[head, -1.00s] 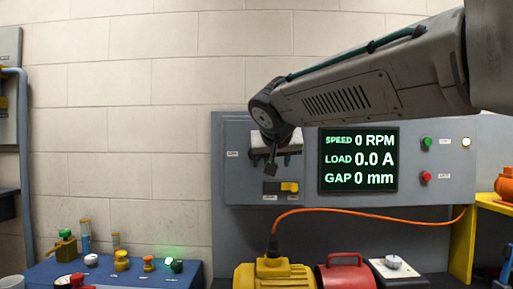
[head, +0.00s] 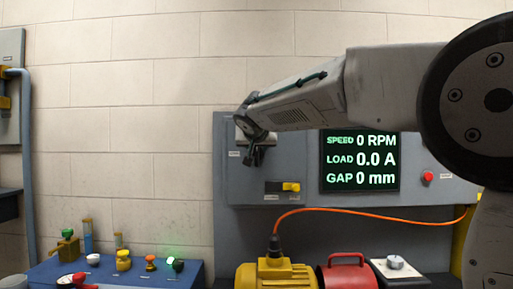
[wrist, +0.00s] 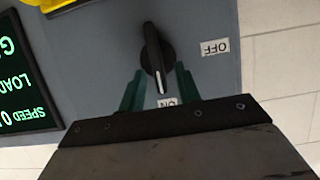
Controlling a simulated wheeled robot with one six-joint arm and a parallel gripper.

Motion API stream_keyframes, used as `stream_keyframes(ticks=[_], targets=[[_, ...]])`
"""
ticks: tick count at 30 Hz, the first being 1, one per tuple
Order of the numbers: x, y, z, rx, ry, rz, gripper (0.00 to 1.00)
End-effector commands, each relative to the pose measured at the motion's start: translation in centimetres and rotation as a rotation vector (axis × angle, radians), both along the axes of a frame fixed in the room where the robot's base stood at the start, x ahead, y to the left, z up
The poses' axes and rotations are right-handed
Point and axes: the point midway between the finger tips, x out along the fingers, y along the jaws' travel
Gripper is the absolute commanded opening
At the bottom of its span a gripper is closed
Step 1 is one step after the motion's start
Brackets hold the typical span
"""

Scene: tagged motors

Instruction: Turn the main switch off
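The main switch is a black rotary knob (wrist: 153,55) with a white pointer line on a grey panel, seen in the wrist view. Its line points at the ON label (wrist: 166,103); the OFF label (wrist: 215,47) is off to the side. My gripper (wrist: 160,67) is open, with one green finger on each side of the knob's pointer end. I cannot tell whether either finger touches it. In the head view my gripper (head: 256,160) is at the grey control panel (head: 233,185) and hides the knob.
A display (head: 360,160) reads 0 RPM, 0.0 A and 0 mm. An orange cable (head: 370,216) runs to a yellow motor (head: 274,274) below.

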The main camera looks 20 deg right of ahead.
Motion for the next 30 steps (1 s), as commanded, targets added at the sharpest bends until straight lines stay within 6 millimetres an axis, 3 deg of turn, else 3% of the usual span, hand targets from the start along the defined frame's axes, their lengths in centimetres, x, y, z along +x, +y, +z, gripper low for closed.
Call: stream_keyframes(ticks=[4, 8, 20, 30], targets=[[-0.03, 0.0, 0.02, 0.0, 0.0, 0.0, 0.33], [-0.04, 0.0, 0.02, 0.0, 0.0, 0.0, 0.0], [0.01, 0.1, 0.0, -0.029, 0.009, 0.001, 0.0], [0.21, 0.69, -0.16, -0.225, 0.074, 0.001, 0.0]])
